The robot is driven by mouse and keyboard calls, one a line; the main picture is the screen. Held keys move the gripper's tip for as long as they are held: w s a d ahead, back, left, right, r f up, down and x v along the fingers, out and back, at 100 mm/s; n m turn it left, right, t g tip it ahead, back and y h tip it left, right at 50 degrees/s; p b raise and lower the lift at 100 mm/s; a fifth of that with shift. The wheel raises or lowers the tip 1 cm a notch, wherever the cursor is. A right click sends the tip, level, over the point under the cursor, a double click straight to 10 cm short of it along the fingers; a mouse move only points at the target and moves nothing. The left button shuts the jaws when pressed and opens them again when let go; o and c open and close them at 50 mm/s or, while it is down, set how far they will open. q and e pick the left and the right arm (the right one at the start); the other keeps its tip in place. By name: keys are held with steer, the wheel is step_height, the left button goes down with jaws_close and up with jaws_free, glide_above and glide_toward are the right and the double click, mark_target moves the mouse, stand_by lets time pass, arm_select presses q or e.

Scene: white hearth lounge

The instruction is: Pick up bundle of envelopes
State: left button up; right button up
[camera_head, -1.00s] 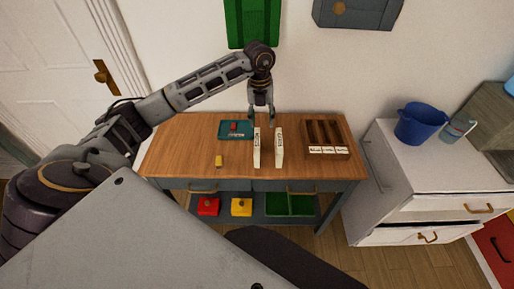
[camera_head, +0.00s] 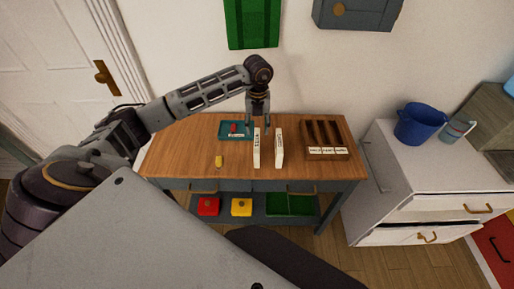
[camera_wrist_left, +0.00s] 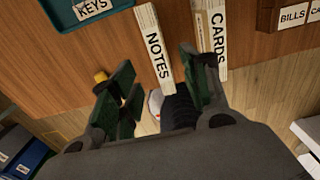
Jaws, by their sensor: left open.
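My left gripper (camera_head: 258,123) is open and empty, pointing down near the far end of the NOTES piece. In the left wrist view the NOTES piece (camera_wrist_left: 155,48) shows between the spread fingers, and the CARDS piece (camera_wrist_left: 217,45) lies just beyond the right finger. My right gripper is out of view.
A wooden organizer (camera_head: 326,138) with labelled slots stands right. A small yellow item (camera_head: 218,161) lies near the front edge. A white cabinet (camera_head: 395,185) with a blue bucket (camera_head: 421,123) stands beside the table (camera_head: 190,145).

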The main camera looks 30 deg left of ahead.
mark_target(257, 140)
arm_select(q)
steer(key=shift+f, duration=2)
steer(key=shift+f, duration=0.15)
steer(key=shift+a+f+p, duration=0.1)
steer(key=shift+f+p, duration=0.6)
steer(key=shift+f, duration=1.75)
jaws_close()
